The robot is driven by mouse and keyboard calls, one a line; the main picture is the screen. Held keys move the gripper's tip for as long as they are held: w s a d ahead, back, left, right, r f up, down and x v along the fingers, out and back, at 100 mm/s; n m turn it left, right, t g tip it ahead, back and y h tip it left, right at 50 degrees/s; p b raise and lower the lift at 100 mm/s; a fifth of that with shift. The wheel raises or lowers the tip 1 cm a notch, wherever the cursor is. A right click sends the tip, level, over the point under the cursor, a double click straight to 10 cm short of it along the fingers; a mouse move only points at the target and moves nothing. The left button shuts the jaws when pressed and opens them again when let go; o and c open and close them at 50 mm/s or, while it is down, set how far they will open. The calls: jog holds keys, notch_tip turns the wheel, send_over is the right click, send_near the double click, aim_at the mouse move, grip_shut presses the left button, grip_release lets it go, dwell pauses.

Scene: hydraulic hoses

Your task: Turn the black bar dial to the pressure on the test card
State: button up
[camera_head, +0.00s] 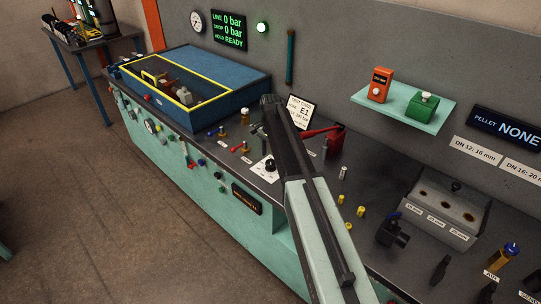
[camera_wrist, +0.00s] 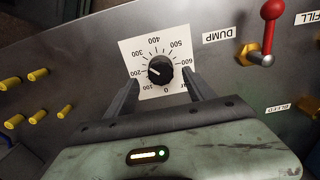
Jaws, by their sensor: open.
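The black bar dial (camera_wrist: 160,70) sits on a white scale plate (camera_wrist: 130,48) marked from 0 to 600. Its white mark points left, near the 200. My gripper (camera_wrist: 161,79) is open, its fingers reaching towards the dial's two sides; I cannot tell whether they touch it. In the head view the dial (camera_head: 270,165) shows left of my arm, and my fingertips are not clearly seen. The test card (camera_head: 298,112) stands behind my arm, partly covered; it shows E1, and its pressure line is too small to read surely.
A red-knobbed lever (camera_wrist: 268,32) by the DUMP label stands right of the dial. Several yellow fittings (camera_wrist: 38,116) lie left. The green display (camera_head: 229,28) reads line 0 bar, drop 0 bar, hold READY. A blue lidded box (camera_head: 190,85) stands at the bench's left.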

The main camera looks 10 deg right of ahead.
aim_at(270, 162)
notch_tip(270, 162, up, 5)
jog(key=p, duration=0.3)
jog(key=shift+f, duration=0.1)
jog(key=shift+s+a+f, duration=0.1)
jog(key=shift+s+f, duration=0.05)
jog(key=shift+f, duration=0.05)
jog(key=s+n, duration=1)
jog(key=s, duration=1.7)
jog(key=shift+s+a+f+n+b, duration=0.25)
jog(key=shift+s+f+n+b, duration=0.1)
jog(key=shift+n+b, duration=0.05)
